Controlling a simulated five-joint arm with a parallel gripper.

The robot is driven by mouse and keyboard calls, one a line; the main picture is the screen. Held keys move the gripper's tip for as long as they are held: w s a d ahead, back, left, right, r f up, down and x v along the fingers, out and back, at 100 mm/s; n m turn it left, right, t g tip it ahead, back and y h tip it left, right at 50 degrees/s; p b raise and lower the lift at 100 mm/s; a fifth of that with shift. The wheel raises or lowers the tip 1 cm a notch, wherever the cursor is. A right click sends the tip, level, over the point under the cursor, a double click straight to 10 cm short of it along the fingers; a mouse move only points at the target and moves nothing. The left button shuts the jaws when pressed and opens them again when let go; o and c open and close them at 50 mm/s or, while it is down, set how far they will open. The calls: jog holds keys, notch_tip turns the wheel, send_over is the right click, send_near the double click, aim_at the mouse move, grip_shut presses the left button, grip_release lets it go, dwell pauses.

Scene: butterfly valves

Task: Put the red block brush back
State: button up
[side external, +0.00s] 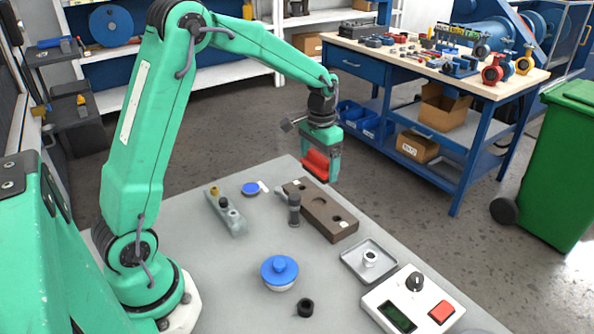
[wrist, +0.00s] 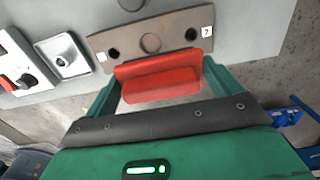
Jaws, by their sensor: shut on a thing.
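The red block brush (side external: 317,164) is held up in the air between the fingers of my gripper (side external: 321,166), near the far corner of the grey table. In the wrist view the red brush (wrist: 160,78) sits between the two green fingers of my gripper (wrist: 162,85), which is shut on it. Below it on the table lies a brown board (side external: 328,212) with several round holes or recesses. The wrist view shows this board (wrist: 140,36) beyond the brush, with small white labels at its ends. The brush is apart from the board in the side view.
A dark grey cylinder (side external: 294,209) stands by the board's near edge. A metal tray (side external: 369,260) with a small fitting and a control box (side external: 413,304) stand to the right. A blue-lidded dish (side external: 279,272), a black ring (side external: 305,307) and a grey holder (side external: 226,211) lie left and nearer.

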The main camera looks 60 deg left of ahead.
jog(key=a, duration=0.5)
jog(key=shift+a+f, duration=0.1)
jog(key=shift+a, duration=0.3)
jog(key=shift+a, duration=0.1)
jog(key=a+f, duration=0.2)
jog(key=a, duration=0.1)
jog(key=a+f, duration=0.2)
jog(key=a, duration=0.2)
jog(key=a+f, duration=0.3)
jog(key=a, duration=0.1)
jog(key=shift+w+a, duration=0.25)
jog(key=shift+w, duration=0.05)
jog(key=shift+f, duration=2)
jog(key=shift+f, duration=0.1)
jog(key=o, duration=0.7)
jog(key=shift+o, duration=0.2)
